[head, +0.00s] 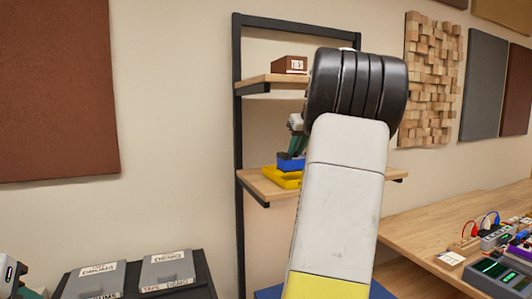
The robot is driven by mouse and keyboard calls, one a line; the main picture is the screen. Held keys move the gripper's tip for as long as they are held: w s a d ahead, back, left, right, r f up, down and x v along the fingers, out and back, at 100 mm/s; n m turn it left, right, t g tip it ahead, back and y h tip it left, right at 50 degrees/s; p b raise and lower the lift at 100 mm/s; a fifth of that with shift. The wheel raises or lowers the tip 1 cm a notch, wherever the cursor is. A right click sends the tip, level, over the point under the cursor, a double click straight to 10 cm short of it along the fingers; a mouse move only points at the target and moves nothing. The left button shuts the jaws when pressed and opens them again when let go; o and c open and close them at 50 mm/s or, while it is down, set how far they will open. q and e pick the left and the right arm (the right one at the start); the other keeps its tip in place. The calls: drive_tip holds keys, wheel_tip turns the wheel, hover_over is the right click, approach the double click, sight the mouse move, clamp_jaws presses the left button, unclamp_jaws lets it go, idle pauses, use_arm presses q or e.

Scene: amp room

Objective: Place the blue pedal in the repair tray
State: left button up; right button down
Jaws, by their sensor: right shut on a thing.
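The blue pedal (290,161) is at the lower shelf of the black-framed rack, low over or in a yellow tray (283,180), which I take as the repair tray. I cannot tell whether the pedal touches the tray floor. My right gripper (296,149) points down and is shut on the blue pedal from above. My right forearm hides the right part of the pedal, the tray and the shelf. A small part of my left arm's end (28,293) shows at the lower left corner; its fingers are out of sight.
The lower shelf (260,183) is wood; the upper shelf (258,81) above the gripper holds a brown box (289,65). Grey labelled cases (166,269) stand at lower left. A wooden bench (420,232) with pedals and cables (490,225) is at right.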

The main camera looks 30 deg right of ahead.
drive_tip(key=shift+w+d+f, duration=0.1)
drive_tip(key=shift+w+f, duration=0.2)
drive_tip(key=shift+w, duration=0.2)
drive_tip(key=shift+w+d+f, duration=0.1)
drive_tip(key=shift+w+f, duration=0.15)
drive_tip(key=shift+w, duration=0.25)
drive_tip(key=shift+a+f, duration=0.1)
drive_tip(key=shift+f, duration=0.1)
drive_tip(key=shift+f, duration=0.4)
drive_tip(key=shift+f, duration=0.2)
drive_tip(key=c, duration=1.3)
unclamp_jaws()
drive_tip(key=shift+s, duration=0.1)
